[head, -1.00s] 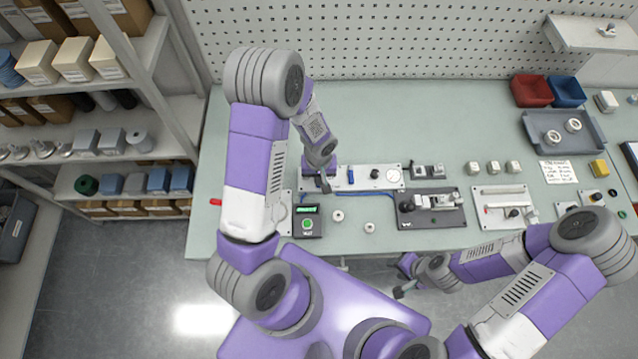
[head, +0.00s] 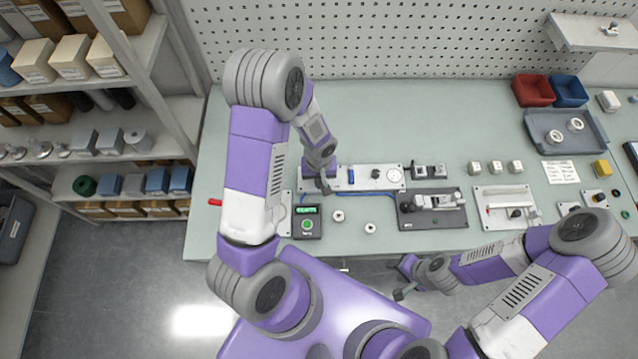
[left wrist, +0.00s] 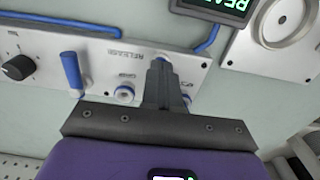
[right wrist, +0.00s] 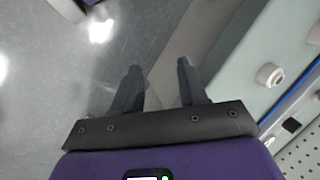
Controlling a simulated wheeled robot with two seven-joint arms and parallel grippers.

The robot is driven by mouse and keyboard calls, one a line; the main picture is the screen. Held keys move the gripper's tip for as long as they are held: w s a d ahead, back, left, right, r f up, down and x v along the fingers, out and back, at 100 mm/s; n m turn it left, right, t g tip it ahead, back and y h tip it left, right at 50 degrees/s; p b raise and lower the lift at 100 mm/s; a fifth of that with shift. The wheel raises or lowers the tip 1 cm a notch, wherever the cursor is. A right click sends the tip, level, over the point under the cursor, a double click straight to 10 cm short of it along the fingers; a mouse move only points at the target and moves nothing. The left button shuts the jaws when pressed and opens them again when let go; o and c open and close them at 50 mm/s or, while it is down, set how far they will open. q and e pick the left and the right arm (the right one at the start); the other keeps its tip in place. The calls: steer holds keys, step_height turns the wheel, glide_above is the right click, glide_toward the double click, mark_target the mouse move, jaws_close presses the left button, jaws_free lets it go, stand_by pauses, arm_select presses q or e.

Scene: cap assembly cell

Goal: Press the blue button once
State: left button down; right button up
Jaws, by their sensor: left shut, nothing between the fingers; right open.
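The control panel (head: 400,184) is a pale plate on the bench. In the left wrist view, the panel (left wrist: 95,60) carries a blue upright lever-like part (left wrist: 72,72), a black knob (left wrist: 18,67) and small pale round buttons with bluish tints, one (left wrist: 125,93) near the label GRIP. My left gripper (left wrist: 161,62) is shut and empty, its tips over the panel close to the RELEASE label and partly covering a round button there. Contact cannot be told. In the head view my left gripper (head: 323,187) is at the panel's left part. My right gripper (right wrist: 158,80) is open and empty.
A box with a green display (head: 307,222) stands in front of the panel, beside two small white rings. A dark fixture plate (head: 432,220) lies to the right. My right gripper (head: 402,279) hangs off the bench's front edge. The bench behind the panel is clear.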

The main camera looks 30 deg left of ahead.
arm_select(q)
steer(key=shift+r+p, duration=2)
steer(key=shift+r, duration=1.25)
steer(key=shift+f, duration=0.1)
